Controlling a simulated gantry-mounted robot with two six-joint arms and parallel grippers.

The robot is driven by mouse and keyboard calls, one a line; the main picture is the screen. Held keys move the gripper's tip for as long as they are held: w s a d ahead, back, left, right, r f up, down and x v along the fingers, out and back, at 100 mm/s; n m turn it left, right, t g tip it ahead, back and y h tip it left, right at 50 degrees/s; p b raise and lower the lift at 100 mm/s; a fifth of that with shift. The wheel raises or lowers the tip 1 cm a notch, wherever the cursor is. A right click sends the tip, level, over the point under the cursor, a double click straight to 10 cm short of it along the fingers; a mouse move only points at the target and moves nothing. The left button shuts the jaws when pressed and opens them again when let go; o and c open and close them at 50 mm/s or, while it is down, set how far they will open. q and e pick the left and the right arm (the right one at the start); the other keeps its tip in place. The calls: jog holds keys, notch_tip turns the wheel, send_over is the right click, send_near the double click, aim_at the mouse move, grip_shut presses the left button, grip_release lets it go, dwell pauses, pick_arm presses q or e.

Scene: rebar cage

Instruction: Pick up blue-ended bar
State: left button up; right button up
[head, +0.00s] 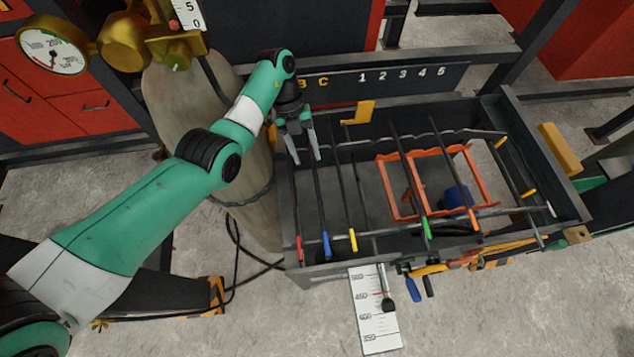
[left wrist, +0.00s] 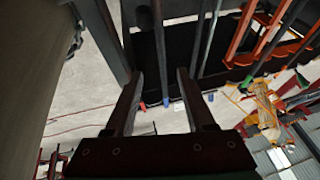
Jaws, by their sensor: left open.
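The blue-ended bar (head: 327,243) is a thin dark bar lying front to back across the dark metal rack (head: 590,208), with its blue end at the front. It stands between the red-ended bar (head: 299,246) and the yellow-ended bar (head: 352,238). My left gripper (head: 306,160) is open and empty, pointing down over the rear part of the blue-ended bar. In the left wrist view, a dark bar (left wrist: 160,50) runs between the open fingers, with a blue end (left wrist: 165,103) in line with it. I cannot tell how far above it the fingertips are. My right gripper is out of view.
A green-ended bar (head: 426,228) and an orange-ended bar (head: 474,220) lie further right, over an orange frame (head: 388,190). A tall gas cylinder (head: 190,90) stands close at the rack's left, beneath my left arm. A white scale plate (head: 370,335) extends in front.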

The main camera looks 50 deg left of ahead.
aim_at(316, 181)
pick_arm(q)
jog(key=b+x, duration=0.1)
jog(key=x, duration=0.7)
jog(key=shift+d+f, duration=0.1)
jog(key=shift+d, duration=0.1)
grip_shut()
dwell(1.2)
